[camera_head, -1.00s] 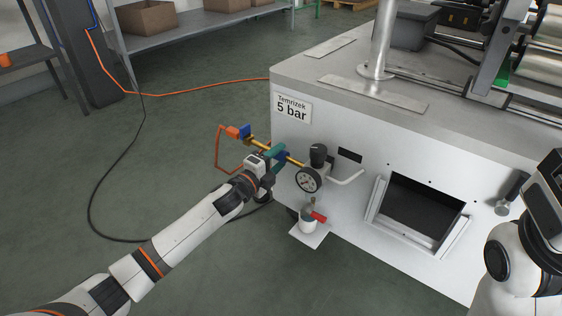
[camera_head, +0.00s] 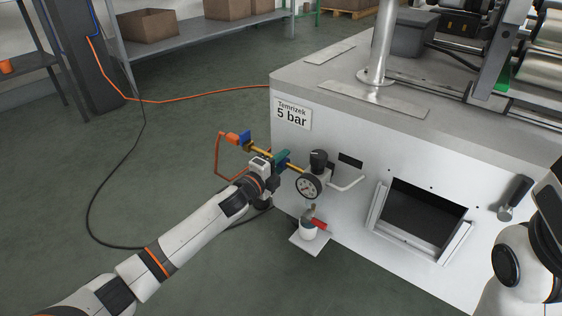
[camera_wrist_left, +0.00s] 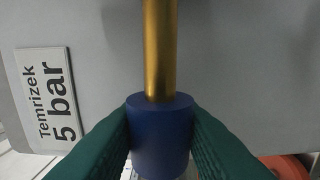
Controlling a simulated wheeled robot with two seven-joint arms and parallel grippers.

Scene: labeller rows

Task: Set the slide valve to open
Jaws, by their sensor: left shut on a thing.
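The slide valve shows as a blue sleeve (camera_wrist_left: 160,138) around a brass pipe (camera_wrist_left: 159,50) in the left wrist view. My left gripper (camera_head: 281,160) is at the pipe, left of the pressure gauge (camera_head: 308,186) in the head view. Its teal fingers (camera_wrist_left: 160,145) are shut on the blue sleeve, one on each side. The sleeve is mostly hidden by the fingers in the head view. My right arm shows at the right edge of the head view; its gripper is out of the picture.
A sign reading "Temrizek 5 bar" (camera_head: 292,112) is on the machine's front (camera_head: 340,235). A blue and orange fitting (camera_head: 238,138) is at the pipe's left end. The floor at left is mostly clear.

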